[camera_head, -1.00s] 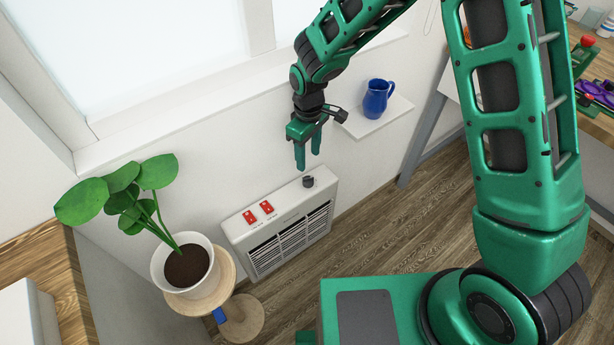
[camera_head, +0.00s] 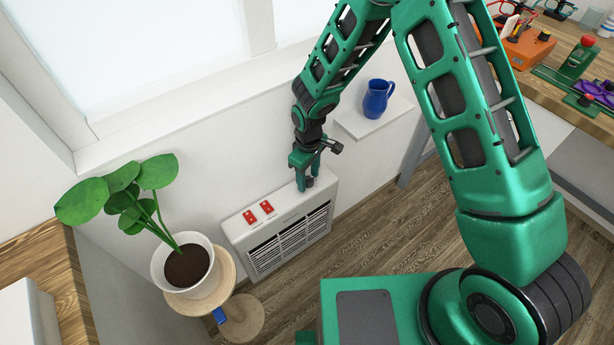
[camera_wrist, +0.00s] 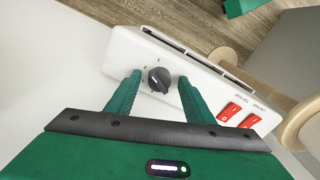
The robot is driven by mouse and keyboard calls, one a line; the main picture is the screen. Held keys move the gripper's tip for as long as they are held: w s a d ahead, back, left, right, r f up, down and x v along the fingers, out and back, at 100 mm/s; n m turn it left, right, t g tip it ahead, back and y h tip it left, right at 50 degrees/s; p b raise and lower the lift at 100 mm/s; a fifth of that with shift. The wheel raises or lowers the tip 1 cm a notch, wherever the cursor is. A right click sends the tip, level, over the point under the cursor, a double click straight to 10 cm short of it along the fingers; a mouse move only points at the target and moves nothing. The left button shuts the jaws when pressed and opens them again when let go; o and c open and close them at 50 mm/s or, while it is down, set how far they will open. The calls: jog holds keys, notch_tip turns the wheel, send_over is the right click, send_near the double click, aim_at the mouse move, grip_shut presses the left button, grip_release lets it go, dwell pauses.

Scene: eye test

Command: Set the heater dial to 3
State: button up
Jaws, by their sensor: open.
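The white heater (camera_head: 275,228) stands low against the wall, with a dark vent grille on its front. Its dark round dial (camera_wrist: 159,79) is on the top face, with a light pointer line and small marks around it that are too small to read. My gripper (camera_head: 307,183) is down at the dial's end of the heater. In the wrist view my gripper (camera_wrist: 157,83) is open, with one green finger on each side of the dial. I see small gaps between the fingers and the dial. In the head view the fingers partly hide the dial.
Two red switches (camera_wrist: 239,114) sit on the heater's top beside the dial. A potted plant (camera_head: 187,268) on a wooden stand is left of the heater. A blue jug (camera_head: 377,98) stands on a white wall shelf (camera_head: 372,124) to the right, close to my arm.

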jog(key=c, duration=1)
jog(key=shift+a, duration=0.2)
jog(key=shift+c, duration=0.2)
jog(key=shift+d, duration=0.1)
jog(key=shift+m, duration=2.9)
